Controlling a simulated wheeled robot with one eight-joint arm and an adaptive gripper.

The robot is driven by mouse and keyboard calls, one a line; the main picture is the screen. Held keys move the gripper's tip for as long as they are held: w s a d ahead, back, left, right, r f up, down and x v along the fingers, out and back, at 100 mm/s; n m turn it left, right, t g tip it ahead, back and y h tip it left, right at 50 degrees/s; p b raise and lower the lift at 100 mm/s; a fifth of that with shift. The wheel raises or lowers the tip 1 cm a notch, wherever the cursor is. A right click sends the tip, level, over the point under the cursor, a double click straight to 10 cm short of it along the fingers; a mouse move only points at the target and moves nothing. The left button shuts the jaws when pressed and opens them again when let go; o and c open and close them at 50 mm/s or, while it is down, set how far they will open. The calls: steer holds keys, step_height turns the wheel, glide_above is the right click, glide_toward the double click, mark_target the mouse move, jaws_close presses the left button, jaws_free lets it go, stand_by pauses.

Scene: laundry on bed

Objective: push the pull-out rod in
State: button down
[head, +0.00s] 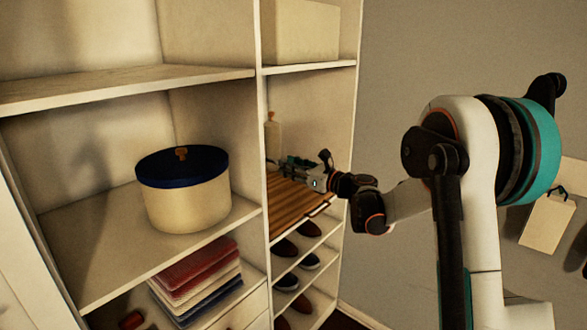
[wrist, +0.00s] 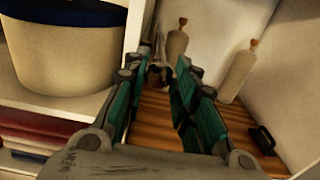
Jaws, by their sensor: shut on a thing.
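My gripper (head: 290,163) reaches into the right-hand section of the wardrobe, above a slatted wooden shelf. In the wrist view, my gripper (wrist: 168,74) points inward with its teal-padded fingers on both sides of a small grey metallic piece. This piece looks like the end of the pull-out rod (wrist: 158,73). The fingers are shut on it, and they hide much of it. The rest of the rod cannot be made out, and in the head view my gripper covers that spot.
A cream round box (head: 185,198) with a blue lid stands on the left shelf. Bottles (wrist: 237,75) stand on the wooden shelf (head: 287,207). A divider (head: 262,110) runs close by on the left. Folded cloths (head: 195,275) and shoes (head: 310,262) lie lower.

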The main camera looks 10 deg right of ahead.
steer(key=x, duration=0.3)
steer(key=shift+w+a, duration=0.1)
steer(key=shift+w, duration=0.15)
steer(key=c, duration=1.6)
jaws_free()
steer(key=shift+r, duration=0.1)
steer(key=shift+c, duration=0.2)
steer(key=o, duration=0.3)
steer(key=shift+w+a, duration=0.1)
steer(key=v, duration=1.2)
